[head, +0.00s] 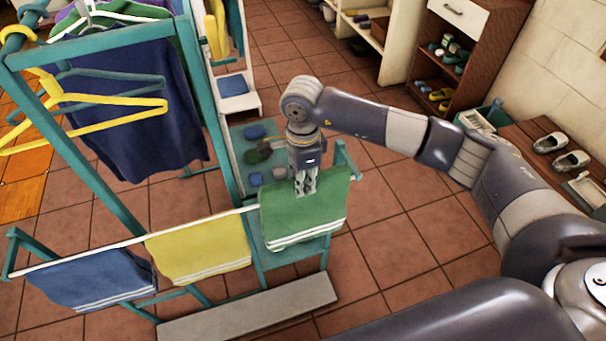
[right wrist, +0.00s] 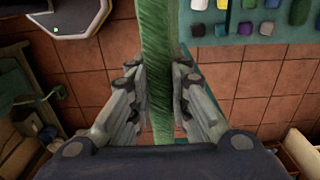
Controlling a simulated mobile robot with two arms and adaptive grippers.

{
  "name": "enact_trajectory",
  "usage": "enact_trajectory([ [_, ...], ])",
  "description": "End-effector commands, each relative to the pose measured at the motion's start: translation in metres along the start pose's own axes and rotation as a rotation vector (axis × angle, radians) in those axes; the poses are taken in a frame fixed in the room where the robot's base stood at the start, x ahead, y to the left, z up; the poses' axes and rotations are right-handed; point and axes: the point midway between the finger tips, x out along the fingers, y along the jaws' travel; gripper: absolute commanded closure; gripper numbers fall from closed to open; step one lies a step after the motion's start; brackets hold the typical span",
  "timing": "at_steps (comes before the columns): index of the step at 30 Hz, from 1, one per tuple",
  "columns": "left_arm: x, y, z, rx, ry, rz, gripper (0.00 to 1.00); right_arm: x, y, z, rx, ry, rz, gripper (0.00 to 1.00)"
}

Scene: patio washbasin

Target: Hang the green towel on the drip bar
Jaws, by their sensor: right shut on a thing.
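The green towel (head: 303,222) is at the right end of the white drip bar (head: 134,241) in the head view, with its striped hem hanging down in front. It looks draped over the bar, and it hides that stretch of bar. My right gripper (head: 305,190) points down at the towel's top edge and is shut on it. In the right wrist view the towel (right wrist: 158,70) runs as a narrow green strip between the fingers of the right gripper (right wrist: 160,95). My left gripper is not in view.
A yellow towel (head: 200,249) and a blue towel (head: 92,279) hang on the same bar to the left. A teal clothes rack (head: 110,195) with hangers stands behind them. A pale low slab (head: 250,308) lies on the floor below. Tiled floor is open to the right.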

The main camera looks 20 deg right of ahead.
Motion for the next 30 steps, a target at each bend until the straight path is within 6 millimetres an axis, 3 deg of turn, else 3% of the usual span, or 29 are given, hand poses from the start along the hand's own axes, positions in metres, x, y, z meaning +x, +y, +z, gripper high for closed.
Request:
enact_trajectory([
  [6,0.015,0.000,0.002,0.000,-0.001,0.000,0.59,0.029,0.000,0.000,0.001,0.000,0.000,1.00],
  [12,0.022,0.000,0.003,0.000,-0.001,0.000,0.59,0.044,0.000,0.001,0.000,-0.001,-0.001,1.00],
  [26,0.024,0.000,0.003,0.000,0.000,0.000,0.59,0.050,-0.001,0.000,0.000,0.000,-0.001,1.00],
  [27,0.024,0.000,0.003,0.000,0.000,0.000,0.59,0.050,0.000,0.000,0.000,0.000,-0.001,0.78],
  [30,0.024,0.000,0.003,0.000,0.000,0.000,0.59,0.050,0.000,0.000,0.000,0.000,-0.001,0.59],
])
